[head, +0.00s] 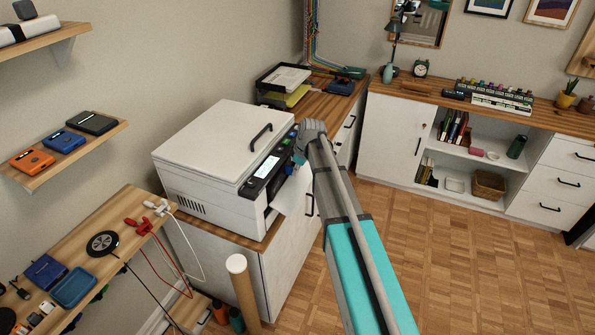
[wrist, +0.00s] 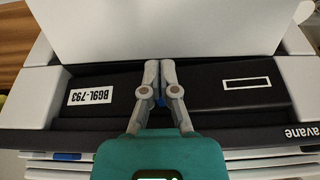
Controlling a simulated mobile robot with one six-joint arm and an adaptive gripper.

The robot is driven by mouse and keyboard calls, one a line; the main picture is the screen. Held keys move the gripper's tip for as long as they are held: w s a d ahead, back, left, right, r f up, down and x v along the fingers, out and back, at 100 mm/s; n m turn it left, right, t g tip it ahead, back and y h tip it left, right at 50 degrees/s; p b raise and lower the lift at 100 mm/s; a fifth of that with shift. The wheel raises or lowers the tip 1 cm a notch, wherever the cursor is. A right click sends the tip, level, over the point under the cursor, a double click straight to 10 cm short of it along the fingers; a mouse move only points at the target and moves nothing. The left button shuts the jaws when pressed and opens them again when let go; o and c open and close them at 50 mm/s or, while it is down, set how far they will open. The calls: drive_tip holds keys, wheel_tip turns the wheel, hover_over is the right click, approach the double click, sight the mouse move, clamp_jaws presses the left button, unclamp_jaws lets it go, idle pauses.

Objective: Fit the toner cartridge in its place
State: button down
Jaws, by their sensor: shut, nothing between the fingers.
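The white printer (head: 215,155) stands on a low cabinet, with its lid shut and a white front flap (head: 292,192) hanging open. In the wrist view, a black toner cartridge (wrist: 125,78) with a white label reading BG9L-793, upside down, lies in the printer's open front bay. A black part with a white outlined rectangle (wrist: 245,84) lies on the right; I cannot tell whether it is one piece with the cartridge. My gripper (wrist: 160,66) is shut and empty, its fingertips over the middle of the bay. A small blue part shows between the fingers.
A paper tray (head: 285,80) stands on the counter behind the printer. A wooden post (head: 240,285) rises in front of the printer cabinet. A side table (head: 85,235) with cables and small devices is at the left. The parquet floor (head: 470,250) is clear at the right.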

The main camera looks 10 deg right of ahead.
drive_tip(key=shift+w+a, duration=0.6)
drive_tip(key=shift+a, duration=0.25)
drive_tip(key=shift+s+d, duration=0.1)
drive_tip(key=shift+s+d, duration=0.45)
drive_tip(key=shift+d, duration=0.15)
drive_tip(key=shift+s+d+r+p, duration=0.25)
drive_tip(key=shift+s+d, duration=0.15)
drive_tip(key=shift+d, duration=0.15)
drive_tip(key=shift+s+d+r+p, duration=0.25)
drive_tip(key=shift+s+d, duration=0.1)
drive_tip(key=shift+d, duration=0.15)
drive_tip(key=p+v, duration=0.8)
drive_tip(key=v, duration=0.1)
drive_tip(key=shift+p, duration=0.3)
drive_tip(key=shift+d+f, duration=0.1)
drive_tip(key=s+a+m+g+h, duration=0.1)
drive_tip(key=s+m, duration=1)
drive_tip(key=s, duration=1.3)
drive_tip(key=shift+a+f+g+h, duration=0.4)
drive_tip(key=shift+a+h, duration=0.1)
drive_tip(key=shift+h, duration=0.3)
